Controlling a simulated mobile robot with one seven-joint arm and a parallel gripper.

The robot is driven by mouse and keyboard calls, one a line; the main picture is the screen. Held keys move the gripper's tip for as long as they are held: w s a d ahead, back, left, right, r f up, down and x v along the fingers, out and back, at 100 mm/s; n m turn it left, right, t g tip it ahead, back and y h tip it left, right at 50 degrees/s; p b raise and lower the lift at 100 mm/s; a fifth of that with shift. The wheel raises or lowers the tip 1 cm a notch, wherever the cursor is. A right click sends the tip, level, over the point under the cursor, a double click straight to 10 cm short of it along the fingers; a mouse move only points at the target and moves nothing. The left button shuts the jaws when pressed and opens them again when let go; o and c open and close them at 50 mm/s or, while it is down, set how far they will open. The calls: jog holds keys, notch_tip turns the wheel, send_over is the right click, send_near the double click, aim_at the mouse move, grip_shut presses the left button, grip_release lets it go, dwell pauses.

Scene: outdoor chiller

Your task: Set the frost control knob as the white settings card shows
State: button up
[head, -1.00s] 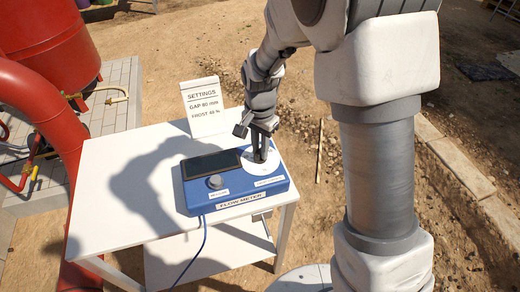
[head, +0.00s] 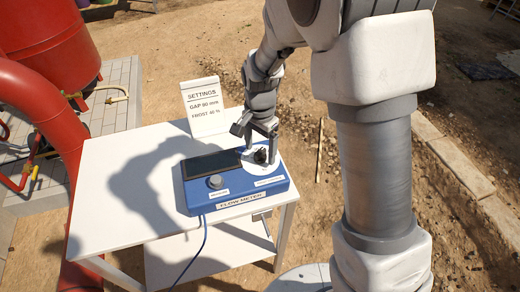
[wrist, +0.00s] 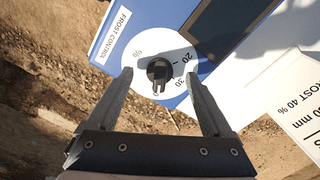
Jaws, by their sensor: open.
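The blue flow meter box (head: 238,205) stands on the white table. The frost control knob (head: 260,156) is black and sits on a white round dial at the box's right end. In the wrist view the knob (wrist: 158,72) is on the dial (wrist: 140,47), with 20, 30 and a % sign readable; I cannot tell its exact setting. My gripper (head: 261,150) is open above the dial, its fingers (wrist: 160,76) apart on either side of the knob, with visible gaps. The white settings card (head: 205,107) stands behind the box and reads frost 40 %; it is partly in the wrist view (wrist: 290,110).
A grey knob (head: 215,181) and a dark screen (head: 211,165) are on the box's left part. The white table (head: 130,175) is bare to the left. A blue cable (head: 203,235) hangs off its front. Red tanks and pipes (head: 50,120) stand at the left.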

aim_at(260, 151)
jog(key=shift+r+p, duration=2.85)
jog(key=shift+r, duration=0.75)
notch_tip(260, 151, up, 17)
jog(key=p, duration=0.2)
jog(key=s+d+r+n+t, duration=0.2)
jog(key=s+d+n, duration=0.2)
jog(key=s, duration=0.5)
jog(key=s+d+r+n+t, duration=0.2)
jog(key=s+d+n+t, duration=0.1)
jog(key=s+d, duration=0.5)
jog(key=shift+s+d+n+t+b, duration=0.25)
jog(key=shift+s+n+t+b, duration=0.05)
jog(key=shift+s+n, duration=0.55)
jog(key=shift+a+r, duration=0.1)
jog(key=shift+r, duration=0.05)
